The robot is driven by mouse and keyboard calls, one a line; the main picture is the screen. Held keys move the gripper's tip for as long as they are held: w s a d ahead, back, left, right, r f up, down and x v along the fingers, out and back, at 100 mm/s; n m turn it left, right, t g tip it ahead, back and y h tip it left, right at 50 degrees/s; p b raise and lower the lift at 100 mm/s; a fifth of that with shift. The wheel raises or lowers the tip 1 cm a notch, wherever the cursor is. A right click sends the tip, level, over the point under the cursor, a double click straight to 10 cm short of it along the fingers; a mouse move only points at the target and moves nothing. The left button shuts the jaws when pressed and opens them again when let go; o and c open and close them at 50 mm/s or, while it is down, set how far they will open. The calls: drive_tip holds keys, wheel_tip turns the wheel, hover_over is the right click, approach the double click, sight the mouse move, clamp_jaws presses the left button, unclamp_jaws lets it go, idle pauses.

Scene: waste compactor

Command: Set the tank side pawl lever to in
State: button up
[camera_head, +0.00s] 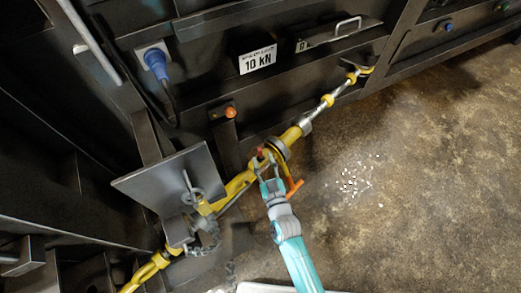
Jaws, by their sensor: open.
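A yellow ratchet turnbuckle (236,186) runs diagonally across the front of the dark machine. Its round ratchet housing (280,150) sits mid-length, with a small red-orange lever (260,153) on its upper left side. An orange bar (294,188) sticks out at its lower right. I cannot tell which of these is the tank side pawl lever, nor its setting. My gripper (267,172), teal and grey, reaches up from below to the ratchet housing. It is open, with its fingertips just below the red-orange lever. Whether they touch it is unclear, and the gripper hides part of the ratchet.
A grey plate (172,178) with a shackle and chain (208,236) stands left of my gripper. An orange knob (230,112) on a post is above it. The floor (420,190) at right is open, with white bits scattered.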

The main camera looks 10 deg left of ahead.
sight(261, 153)
drive_tip(key=shift+x, duration=2.35)
clamp_jaws()
